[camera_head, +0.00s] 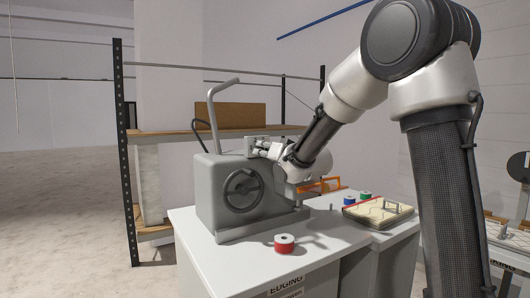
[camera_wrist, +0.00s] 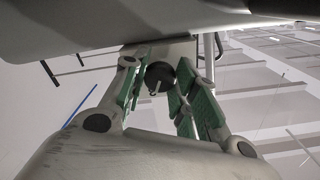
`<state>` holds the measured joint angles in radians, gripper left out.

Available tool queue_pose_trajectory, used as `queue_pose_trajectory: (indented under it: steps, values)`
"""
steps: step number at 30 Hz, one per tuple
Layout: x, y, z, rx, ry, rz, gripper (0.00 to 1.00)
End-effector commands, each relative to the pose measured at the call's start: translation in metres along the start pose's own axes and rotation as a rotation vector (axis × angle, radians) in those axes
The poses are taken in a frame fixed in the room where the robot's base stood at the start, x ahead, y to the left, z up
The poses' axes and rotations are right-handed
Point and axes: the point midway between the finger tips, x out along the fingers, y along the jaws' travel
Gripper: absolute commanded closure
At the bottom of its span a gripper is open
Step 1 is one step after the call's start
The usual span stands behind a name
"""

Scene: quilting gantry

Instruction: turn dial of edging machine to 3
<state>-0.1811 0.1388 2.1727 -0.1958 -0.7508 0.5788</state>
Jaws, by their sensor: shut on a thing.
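The grey edging machine (camera_head: 215,200) stands on a white cabinet, with a round black handwheel on its front and a bent grey lever on top. My gripper (camera_head: 258,147) is at the machine's upper right side. In the wrist view a small dark dial (camera_wrist: 159,74) with a pale pointer-like stub lies between the green-padded fingers of my gripper (camera_wrist: 160,80). The fingers are shut on the dial. Its scale and numbers cannot be read, and my arm and gripper hide it in the head view.
A red spool (camera_head: 285,243) lies on the white cabinet top (camera_head: 325,240) in front of the machine. A shelf (camera_head: 160,130) with a brown box stands behind.

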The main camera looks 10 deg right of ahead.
Motion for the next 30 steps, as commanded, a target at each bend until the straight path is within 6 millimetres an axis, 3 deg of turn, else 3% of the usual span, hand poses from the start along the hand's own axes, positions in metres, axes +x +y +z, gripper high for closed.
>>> queue_pose_trajectory:
  steps: [10,11,15,25,30]
  values:
    - [0.0,0.001,0.001,0.003,-0.002,0.002,0.96]
    - [0.0,0.001,0.001,0.003,-0.002,0.002,0.7]
    - [0.0,0.001,0.001,0.002,-0.002,0.001,0.49]
    - [-0.003,0.0,0.0,0.002,-0.001,0.001,0.49]
    - [-0.026,0.0,0.0,0.002,0.0,0.001,0.49]
